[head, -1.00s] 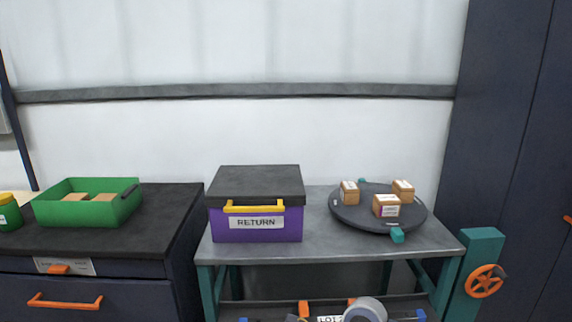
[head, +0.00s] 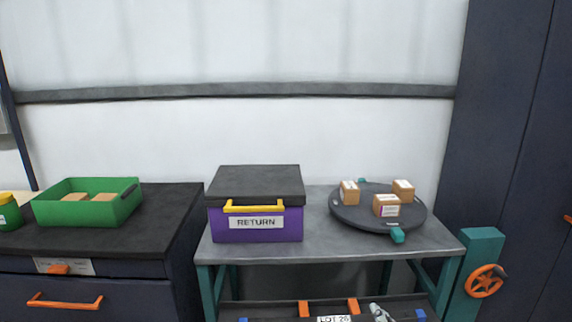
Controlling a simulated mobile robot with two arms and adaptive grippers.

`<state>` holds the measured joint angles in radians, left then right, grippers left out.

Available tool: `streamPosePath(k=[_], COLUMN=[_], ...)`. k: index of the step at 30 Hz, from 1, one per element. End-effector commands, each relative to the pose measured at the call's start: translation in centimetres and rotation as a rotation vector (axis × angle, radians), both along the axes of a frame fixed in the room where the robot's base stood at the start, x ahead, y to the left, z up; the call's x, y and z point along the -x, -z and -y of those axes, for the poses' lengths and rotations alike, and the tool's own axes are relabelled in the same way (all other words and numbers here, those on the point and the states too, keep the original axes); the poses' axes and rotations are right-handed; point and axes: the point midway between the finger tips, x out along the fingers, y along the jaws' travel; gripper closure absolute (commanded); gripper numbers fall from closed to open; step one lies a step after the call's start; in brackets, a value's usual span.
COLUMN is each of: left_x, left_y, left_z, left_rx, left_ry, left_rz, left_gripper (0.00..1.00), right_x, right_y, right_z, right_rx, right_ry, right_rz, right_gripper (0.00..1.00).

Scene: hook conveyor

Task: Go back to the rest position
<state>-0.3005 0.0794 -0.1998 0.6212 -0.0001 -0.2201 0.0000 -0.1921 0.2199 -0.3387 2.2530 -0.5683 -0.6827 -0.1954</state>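Neither of my grippers can be made out in the head view. A purple box (head: 257,231) marked RETURN, with a yellow handle and a dark lid (head: 255,180) on top, stands on the left part of the grey workbench (head: 315,225). A dark round turntable (head: 350,215) stands on the right part of the bench. Several small brown cartons (head: 386,206) sit on it, apart from each other.
A green bin (head: 85,212) with brown boxes in it stands on the dark cabinet (head: 150,222) at left. A green jar with a yellow lid (head: 8,212) is at the left edge. A lower shelf holds a small grey item (head: 380,313), partly cut off. A teal post with an orange handwheel (head: 485,281) stands at right.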

Motion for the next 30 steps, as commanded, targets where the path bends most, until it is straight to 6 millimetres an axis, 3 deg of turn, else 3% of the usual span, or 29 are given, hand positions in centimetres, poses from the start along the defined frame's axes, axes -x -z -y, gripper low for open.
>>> streamPosePath(k=[1, 3, 6, 9, 12, 18, 19, 26, 30], left_x=[0.0, 0.0, 0.0, 0.0, 0.0, 0.0, 0.0, 0.0, 0.0], left_y=[0.0, 0.0, 0.0, 0.0, 0.0, 0.0, 0.0, -0.3, -0.5], left_z=[0.0, 0.0, 0.0, 0.0, 0.0, 0.0, 0.0, 0.0, 0.0], left_rx=[0.000, 0.000, 0.000, 0.000, 0.000, 0.000, 0.000, 0.000, -0.001], left_ry=[0.000, 0.000, 0.000, 0.000, 0.000, 0.001, 0.001, 0.001, 0.001], left_rz=[0.000, 0.000, 0.001, 0.001, 0.001, 0.000, 0.000, 0.000, 0.000], left_gripper=[0.68, 0.68, 0.68, 0.68, 0.68, 0.68, 0.68, 0.68, 0.68], right_x=[1.6, 4.3, 8.7, 13.1, 17.2, 24.9, 25.4, 23.7, 23.5], right_y=[2.8, 6.7, 11.2, 14.5, 16.6, 18.9, 19.3, 25.2, 29.6], right_z=[1.4, 3.0, 4.1, 4.5, 4.5, 3.8, 3.7, 3.5, 3.5], right_rx=[-0.078, -0.184, -0.307, -0.398, -0.466, -0.562, -0.568, -0.555, -0.547], right_ry=[0.056, 0.133, 0.226, 0.299, 0.357, 0.446, 0.454, 0.456, 0.460], right_rz=[-0.116, -0.284, -0.502, -0.684, -0.838, -1.104, -1.127, -1.140, -1.159], right_gripper=[0.57, 0.57, 0.57, 0.57, 0.57, 0.57, 0.57, 0.57, 0.57])
